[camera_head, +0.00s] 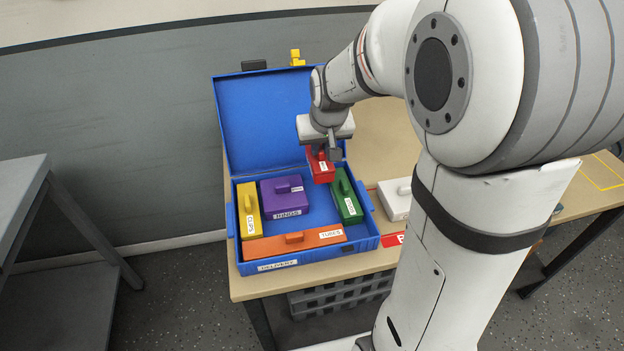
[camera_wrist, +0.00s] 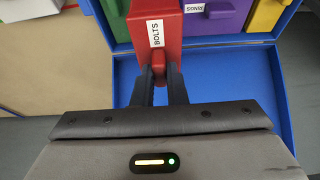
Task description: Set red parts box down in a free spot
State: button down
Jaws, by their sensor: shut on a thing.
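The red parts box (camera_head: 321,167) hangs from my gripper (camera_head: 324,150) over the back right part of the blue delivery case (camera_head: 361,244). In the wrist view my gripper (camera_wrist: 163,82) is shut on the handle of the red parts box (camera_wrist: 184,35), whose label reads BOLTS. In the head view the case holds a yellow box (camera_head: 248,210) at the left, a purple box (camera_head: 284,197), a green box (camera_head: 346,196) at the right, and an orange box (camera_head: 290,243) along the front. Blue floor shows between the purple and green boxes. The red box's underside is hidden.
The case lid (camera_head: 262,120) stands open at the back. A white box (camera_head: 394,199) and a red label (camera_head: 391,240) lie on the tan table (camera_head: 370,267) right of the case. My arm covers much of the table's right part. A yellow outline (camera_head: 607,172) marks the far right.

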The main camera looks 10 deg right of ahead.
jog(key=shift+w+a+f, duration=0.1)
jog(key=shift+w+f, duration=0.1)
jog(key=shift+f, duration=0.05)
notch_tip(320, 180, down, 10)
jog(key=shift+s+r, duration=0.1)
jog(key=shift+r, duration=0.15)
jog(key=c, duration=1.9)
grip_release()
jog(key=shift+f+b, duration=0.15)
jog(key=shift+b, duration=0.2)
jog(key=o, duration=0.4)
jog(key=shift+o, duration=0.2)
